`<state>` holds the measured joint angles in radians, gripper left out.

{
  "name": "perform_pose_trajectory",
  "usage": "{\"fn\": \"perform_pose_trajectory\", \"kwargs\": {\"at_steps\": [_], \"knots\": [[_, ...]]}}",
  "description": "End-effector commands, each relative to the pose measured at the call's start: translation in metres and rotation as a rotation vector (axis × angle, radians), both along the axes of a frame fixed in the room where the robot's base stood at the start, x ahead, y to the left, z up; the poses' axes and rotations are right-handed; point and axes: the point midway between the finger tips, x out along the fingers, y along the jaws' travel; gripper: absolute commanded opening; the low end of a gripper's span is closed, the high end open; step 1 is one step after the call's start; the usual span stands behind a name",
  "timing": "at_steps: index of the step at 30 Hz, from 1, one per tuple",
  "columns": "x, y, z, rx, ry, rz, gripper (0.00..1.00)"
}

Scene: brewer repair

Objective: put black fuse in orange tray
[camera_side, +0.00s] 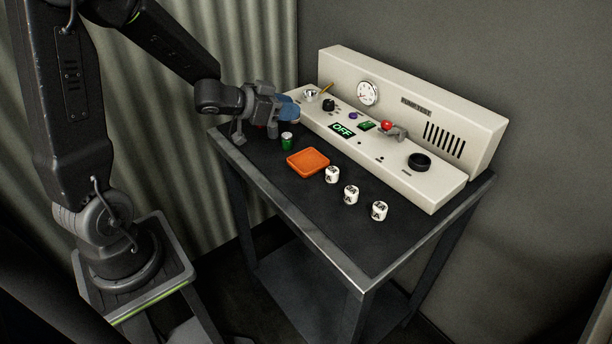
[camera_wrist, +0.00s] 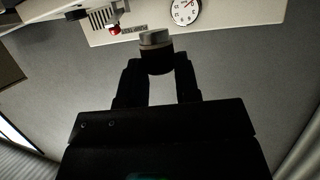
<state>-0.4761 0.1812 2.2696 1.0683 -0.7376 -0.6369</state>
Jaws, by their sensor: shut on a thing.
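My gripper (camera_wrist: 154,75) is shut on the black fuse (camera_wrist: 155,52), a dark cylinder with a grey metal cap, held between the two fingers in the wrist view. In the side view my gripper (camera_side: 287,108) is over the far left part of the table, beside the left end of the cream panel. The fuse cannot be made out there. The orange tray (camera_side: 308,161) lies flat and empty on the dark table, in front of and to the right of my gripper. The tray is not in the wrist view.
A green fuse (camera_side: 287,141) stands left of the tray. A small red thing (camera_side: 273,131) shows partly beneath my gripper. Three white marked cubes (camera_side: 351,194) stand right of the tray. The cream panel (camera_side: 450,195) with knobs and gauge runs along the table's back. The table's front right is clear.

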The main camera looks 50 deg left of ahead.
Motion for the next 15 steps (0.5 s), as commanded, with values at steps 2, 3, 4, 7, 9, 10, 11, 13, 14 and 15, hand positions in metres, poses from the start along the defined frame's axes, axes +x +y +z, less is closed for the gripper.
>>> {"fn": "perform_pose_trajectory", "kwargs": {"at_steps": [2,3,4,7,9,10,11,13,14,15], "knots": [[0.011,-0.028,-0.004,-0.001,0.007,-0.040,0.03],[0.015,-0.039,-0.006,-0.002,0.010,-0.051,0.03],[0.017,-0.046,-0.007,-0.001,0.012,-0.060,0.03],[0.022,-0.063,-0.010,-0.001,0.018,-0.078,0.03],[0.024,-0.070,-0.011,0.000,0.020,-0.086,0.03],[0.025,-0.072,-0.011,0.000,0.021,-0.088,0.03],[0.025,-0.073,-0.011,0.000,0.021,-0.088,0.03],[0.026,-0.074,-0.011,0.000,0.021,-0.089,0.03],[0.026,-0.074,-0.011,0.000,0.021,-0.089,0.03],[0.026,-0.074,-0.011,0.000,0.021,-0.088,0.03]]}}
